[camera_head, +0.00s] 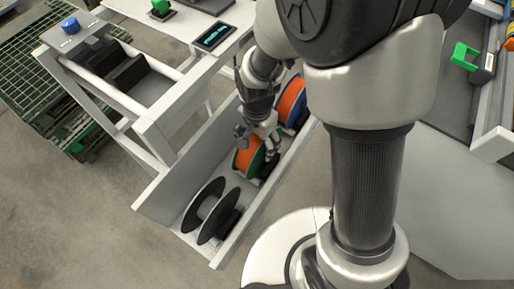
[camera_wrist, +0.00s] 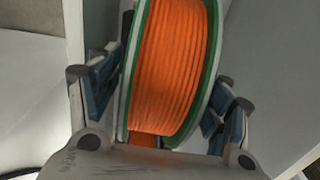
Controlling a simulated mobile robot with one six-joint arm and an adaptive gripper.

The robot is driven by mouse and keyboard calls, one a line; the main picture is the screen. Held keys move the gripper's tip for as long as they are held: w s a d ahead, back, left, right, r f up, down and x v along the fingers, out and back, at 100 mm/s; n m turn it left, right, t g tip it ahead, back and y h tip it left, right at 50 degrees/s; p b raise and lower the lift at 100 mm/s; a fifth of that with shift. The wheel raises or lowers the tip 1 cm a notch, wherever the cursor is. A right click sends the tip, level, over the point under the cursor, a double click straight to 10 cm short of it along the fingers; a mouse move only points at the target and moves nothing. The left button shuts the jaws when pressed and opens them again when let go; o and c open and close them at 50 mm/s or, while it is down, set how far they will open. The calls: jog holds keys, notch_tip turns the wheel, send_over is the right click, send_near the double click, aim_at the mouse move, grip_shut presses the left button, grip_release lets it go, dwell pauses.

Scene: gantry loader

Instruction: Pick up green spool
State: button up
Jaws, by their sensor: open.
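The green spool (camera_head: 249,158) has green flanges and is wound with orange filament. It stands upright in the long white bin (camera_head: 159,203) in the head view. In the wrist view the spool (camera_wrist: 172,70) fills the middle, between my two fingers. My gripper (camera_head: 257,138) reaches down into the bin at the spool. Its fingers are open, one on each side of the flanges, in the wrist view (camera_wrist: 165,110). I cannot tell whether either finger touches a flange. My arm and gripper hide part of the spool in the head view.
A blue-flanged spool with orange filament (camera_head: 291,101) stands behind in the same bin. An empty black spool (camera_head: 206,212) stands at the front end. The bin's walls are close on both sides. A white frame with a blue knob (camera_head: 70,25) and a small display (camera_head: 213,37) stand beyond.

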jog(key=shift+f, duration=0.1)
jog(key=shift+c, duration=0.6)
jog(key=c, duration=1.5)
